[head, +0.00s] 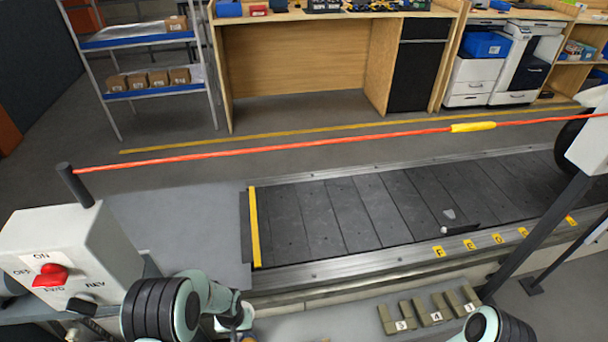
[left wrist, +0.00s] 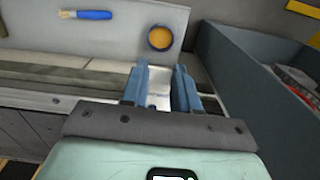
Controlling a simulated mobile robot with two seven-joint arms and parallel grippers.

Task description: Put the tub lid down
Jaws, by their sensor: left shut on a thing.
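My left gripper (left wrist: 160,75) shows in the left wrist view, its two blue fingers a little apart and shut on a pale grey thing (left wrist: 157,86), which I take to be the tub lid. Its shape is mostly hidden between the fingers. Just beyond the fingertips a round tub (left wrist: 160,38) with a dark rim and orange-yellow contents stands uncovered on a light grey surface (left wrist: 115,35). In the head view my left arm comes in at the bottom left, and its gripper is mostly cut off by the lower edge. My right gripper is out of view.
A blue-handled brush (left wrist: 90,15) lies left of the tub. A dark blue-grey bin (left wrist: 235,65) stands to the right. In the head view are the slat conveyor (head: 350,215), a control box with a red switch (head: 65,260), an orange pull cord (head: 300,150) and several numbered blocks (head: 430,310).

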